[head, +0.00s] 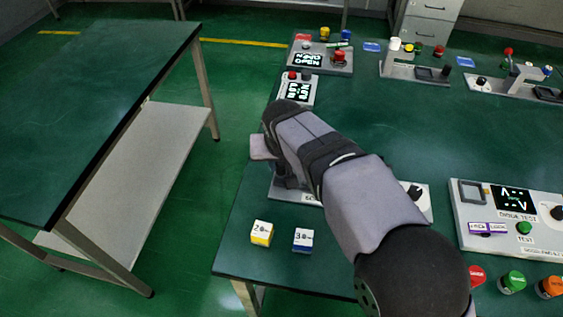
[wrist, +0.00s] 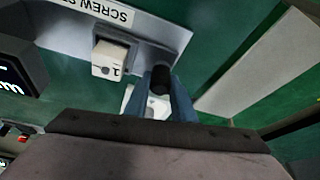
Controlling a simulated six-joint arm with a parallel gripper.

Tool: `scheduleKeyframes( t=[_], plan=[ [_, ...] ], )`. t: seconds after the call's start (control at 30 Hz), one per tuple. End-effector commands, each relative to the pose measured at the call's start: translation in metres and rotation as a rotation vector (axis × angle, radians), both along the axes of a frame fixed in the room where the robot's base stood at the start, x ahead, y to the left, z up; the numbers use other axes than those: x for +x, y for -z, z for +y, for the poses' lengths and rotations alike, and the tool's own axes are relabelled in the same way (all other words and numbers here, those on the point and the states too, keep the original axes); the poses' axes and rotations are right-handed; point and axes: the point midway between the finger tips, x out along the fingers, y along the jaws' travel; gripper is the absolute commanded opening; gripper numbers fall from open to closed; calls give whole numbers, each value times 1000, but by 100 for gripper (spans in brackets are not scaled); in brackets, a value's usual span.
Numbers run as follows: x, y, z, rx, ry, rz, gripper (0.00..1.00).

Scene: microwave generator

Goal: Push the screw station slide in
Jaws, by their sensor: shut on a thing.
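The screw station (head: 296,194) is on the green table and largely hidden behind my arm in the head view. In the wrist view its grey plate (wrist: 70,30) carries a partly cut-off "SCREW S" label. A white block marked 1 (wrist: 107,62) sits at the plate's edge. My gripper (wrist: 160,78) has its blue fingers on either side of a black upright handle (wrist: 160,80), shut on it; I take this as the slide's handle. A white part (wrist: 128,100) shows beside the fingers, mostly hidden. How far the slide sticks out cannot be told.
A yellow-and-white block (head: 261,233) and a blue-and-white block (head: 303,240) stand near the table's front left edge. A test panel (head: 510,215) and several coloured buttons lie to the right. A separate table (head: 90,110) stands left across an open gap.

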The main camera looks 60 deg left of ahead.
Motion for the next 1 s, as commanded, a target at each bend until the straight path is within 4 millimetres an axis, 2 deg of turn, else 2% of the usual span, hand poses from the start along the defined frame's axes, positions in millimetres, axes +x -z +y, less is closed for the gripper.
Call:
scheduleKeyframes(
  t=[0.17,0.43,0.57,0.83,0.87,0.9,1.0],
  plan=[
    [18,1,-16,-1,5,-1,0],
    [61,0,-60,-1,5,-1,0],
    [68,0,-67,-1,1,-2,0],
    [69,0,-68,-3,3,-3,0],
    [69,0,-68,-3,3,-3,30],
    [69,0,-68,-3,3,-3,40],
    [69,0,-68,-4,3,-3,42]
  ],
)
